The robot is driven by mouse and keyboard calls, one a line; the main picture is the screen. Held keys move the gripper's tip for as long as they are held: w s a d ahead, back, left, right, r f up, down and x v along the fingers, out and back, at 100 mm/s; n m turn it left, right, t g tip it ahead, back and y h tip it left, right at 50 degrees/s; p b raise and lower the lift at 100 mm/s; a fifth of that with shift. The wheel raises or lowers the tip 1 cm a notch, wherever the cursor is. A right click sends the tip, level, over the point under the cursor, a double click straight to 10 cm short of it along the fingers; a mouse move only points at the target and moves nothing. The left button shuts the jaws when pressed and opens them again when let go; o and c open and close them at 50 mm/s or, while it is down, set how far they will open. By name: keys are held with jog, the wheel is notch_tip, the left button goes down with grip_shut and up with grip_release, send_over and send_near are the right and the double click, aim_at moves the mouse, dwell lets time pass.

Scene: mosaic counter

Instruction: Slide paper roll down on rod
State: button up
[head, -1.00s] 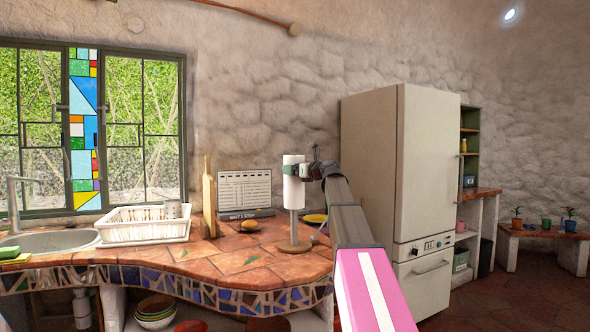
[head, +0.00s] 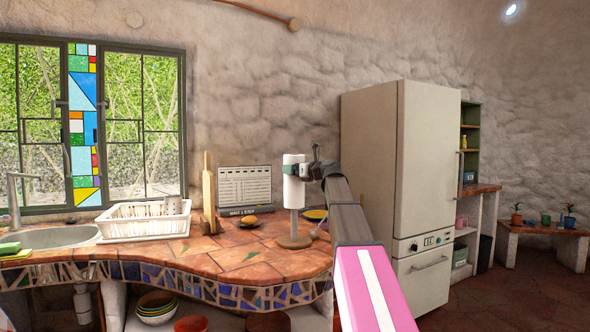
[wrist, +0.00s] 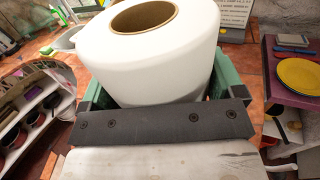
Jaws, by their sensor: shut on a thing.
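The white paper roll (head: 293,185) is upright above the counter, in line with a pale rod (head: 294,225) that shows below it. The rod stands on a round wooden base (head: 294,242). A gap of bare rod is left between roll and base. My gripper (head: 301,170) is shut on the upper part of the roll, coming from the right. In the wrist view the roll (wrist: 150,55) sits between the green fingers, its brown core opening facing up. No rod tip shows in the core; its inside is mostly hidden.
The fridge (head: 400,180) is at the right. The front counter tiles are clear.

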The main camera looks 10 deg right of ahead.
aim_at(295, 186)
jog(key=shift+f, duration=3.7)
jog(key=o, duration=1)
jog(key=v, duration=1.1)
